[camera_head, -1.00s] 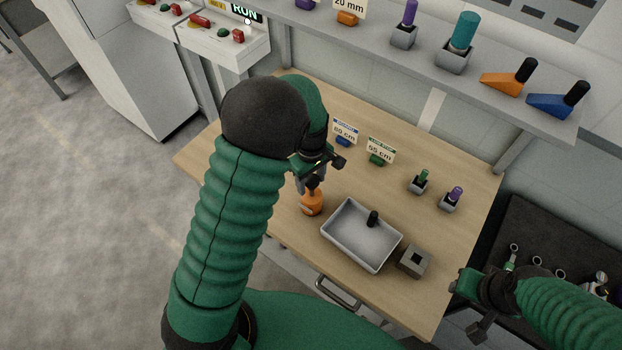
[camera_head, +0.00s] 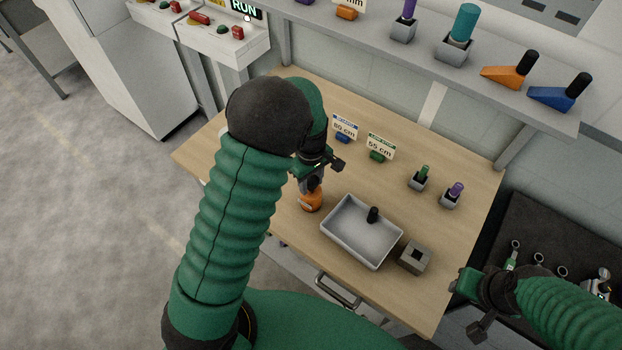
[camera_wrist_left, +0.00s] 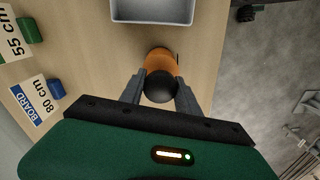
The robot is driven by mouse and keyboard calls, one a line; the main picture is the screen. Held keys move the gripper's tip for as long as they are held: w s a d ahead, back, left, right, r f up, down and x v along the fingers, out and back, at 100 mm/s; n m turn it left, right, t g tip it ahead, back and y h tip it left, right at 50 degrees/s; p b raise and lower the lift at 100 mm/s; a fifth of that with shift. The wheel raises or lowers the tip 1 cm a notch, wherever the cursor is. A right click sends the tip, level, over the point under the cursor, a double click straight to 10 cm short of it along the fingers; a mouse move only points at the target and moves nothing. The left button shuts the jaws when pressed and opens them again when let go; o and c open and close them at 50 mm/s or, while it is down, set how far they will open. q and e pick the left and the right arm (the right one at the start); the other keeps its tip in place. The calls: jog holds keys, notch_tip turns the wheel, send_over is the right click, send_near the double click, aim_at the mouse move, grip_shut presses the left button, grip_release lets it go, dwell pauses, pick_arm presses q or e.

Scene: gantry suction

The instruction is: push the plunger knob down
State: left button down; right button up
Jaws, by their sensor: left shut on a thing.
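The black plunger knob (camera_wrist_left: 159,86) sits on an orange body (camera_wrist_left: 162,62) that stands on the wooden table. In the head view the orange body (camera_head: 311,201) is just below my left gripper (camera_head: 313,182), and the knob is partly hidden by the fingers. In the left wrist view my left gripper (camera_wrist_left: 159,92) has one finger on each side of the knob and is shut on it. My right gripper (camera_head: 470,300) is off the table's right edge, far from the knob; its finger gap is unclear.
Signs reading 80 cm (camera_head: 345,127) and 55 cm (camera_head: 380,146) stand behind. A shelf (camera_head: 420,70) overhangs the back.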

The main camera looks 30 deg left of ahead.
aim_at(312, 179)
pick_arm(q)
jog(key=shift+s+d+f, duration=0.1)
jog(key=shift+f, duration=0.05)
jog(key=c, duration=1.3)
grip_release()
jog(key=o, duration=0.4)
jog(key=shift+w, duration=0.2)
notch_tip(312, 179, up, 17)
jog(key=shift+f+b, duration=0.15)
jog(key=shift+b, duration=0.3)
